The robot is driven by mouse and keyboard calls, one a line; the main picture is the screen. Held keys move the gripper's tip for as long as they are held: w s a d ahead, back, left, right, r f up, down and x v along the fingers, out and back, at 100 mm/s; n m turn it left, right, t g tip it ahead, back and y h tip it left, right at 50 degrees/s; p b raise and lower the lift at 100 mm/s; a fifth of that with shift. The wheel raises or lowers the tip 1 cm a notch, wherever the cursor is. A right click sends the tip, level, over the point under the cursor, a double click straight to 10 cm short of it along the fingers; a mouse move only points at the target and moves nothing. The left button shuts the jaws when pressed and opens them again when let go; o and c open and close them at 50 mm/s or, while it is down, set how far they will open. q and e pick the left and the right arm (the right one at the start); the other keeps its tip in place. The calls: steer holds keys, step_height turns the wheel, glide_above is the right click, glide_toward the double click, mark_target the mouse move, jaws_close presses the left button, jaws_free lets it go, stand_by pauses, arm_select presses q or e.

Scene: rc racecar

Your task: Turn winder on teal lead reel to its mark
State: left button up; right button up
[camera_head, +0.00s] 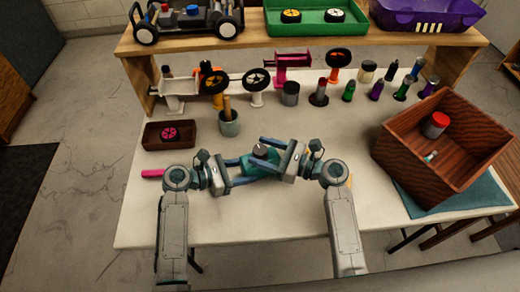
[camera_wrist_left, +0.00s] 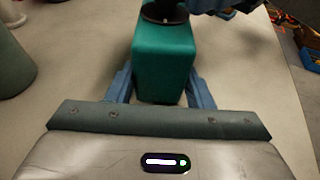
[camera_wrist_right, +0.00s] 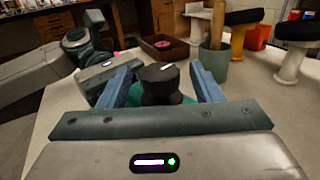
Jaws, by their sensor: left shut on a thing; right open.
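The teal lead reel (camera_wrist_left: 163,62) is a box-like teal body standing on the white table, between my two grippers in the head view. My left gripper (camera_head: 250,173) is shut on its body, with a blue finger on each side in the left wrist view. The dark round winder (camera_wrist_right: 160,82) sits on top of the reel and carries a short white mark line on its upper face. My right gripper (camera_wrist_right: 163,85) is open, its fingers on either side of the winder with a gap visible. The reel's own mark cannot be made out.
A brown box (camera_head: 158,144) with a pink wheel and a grey-green cup (camera_head: 229,127) stand behind the reel. A large wooden crate (camera_head: 405,150) is at the right. Wheels on stands, cylinders and bottles line the back under a wooden shelf (camera_head: 300,42).

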steer(key=shift+w+a, duration=0.3)
steer(key=shift+a, duration=0.25)
steer(key=c, duration=1)
steer(key=shift+m+t+h, duration=1.4)
steer(key=shift+m+t, duration=0.2)
steer(key=shift+t, duration=0.4)
steer(key=o, duration=1)
